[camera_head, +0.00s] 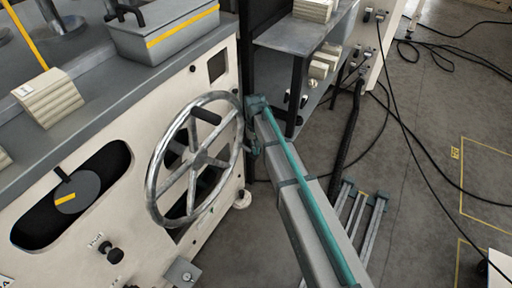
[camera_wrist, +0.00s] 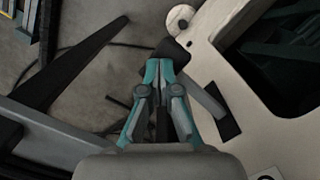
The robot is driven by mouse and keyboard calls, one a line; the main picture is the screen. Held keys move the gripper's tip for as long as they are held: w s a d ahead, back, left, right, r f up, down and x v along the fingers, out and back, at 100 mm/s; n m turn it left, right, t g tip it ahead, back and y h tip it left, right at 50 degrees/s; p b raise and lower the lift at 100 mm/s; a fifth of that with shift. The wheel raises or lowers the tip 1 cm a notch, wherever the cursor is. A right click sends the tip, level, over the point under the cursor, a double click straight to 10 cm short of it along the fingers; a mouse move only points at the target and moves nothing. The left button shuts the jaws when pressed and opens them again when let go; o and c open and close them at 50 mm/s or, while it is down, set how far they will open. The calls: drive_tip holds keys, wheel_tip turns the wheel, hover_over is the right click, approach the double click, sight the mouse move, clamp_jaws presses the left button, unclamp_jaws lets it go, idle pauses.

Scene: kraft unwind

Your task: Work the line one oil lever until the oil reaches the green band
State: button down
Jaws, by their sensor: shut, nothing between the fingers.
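My gripper (camera_wrist: 163,66) is shut and empty, with its teal fingers together in the wrist view. Its tips are close to a black grip (camera_wrist: 172,48) on a grey bar (camera_wrist: 205,99), which looks like the oil lever. The bar runs down right to a dark slot in the cream panel. I cannot tell whether the tips touch the grip. In the head view, my gripper (camera_head: 253,146) is just right of the large handwheel; the lever is not clear there. I cannot make out an oil gauge or green band in either view.
The metal handwheel (camera_head: 195,160) stands out from the cream machine panel (camera_head: 115,125), close to my gripper. A grey bench (camera_head: 300,37) with black legs is behind my arm. Black cables (camera_head: 420,165) lie on the floor at right, where there is open room.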

drive_tip(key=w, duration=0.1)
drive_tip(key=w+p, duration=0.1)
drive_tip(key=w+r+p, duration=0.1)
drive_tip(key=shift+a, duration=0.3)
wheel_tip(320, 180, up, 12)
drive_tip(key=w, duration=0.1)
idle(0.4)
drive_tip(key=shift+w+a, duration=0.1)
idle(0.8)
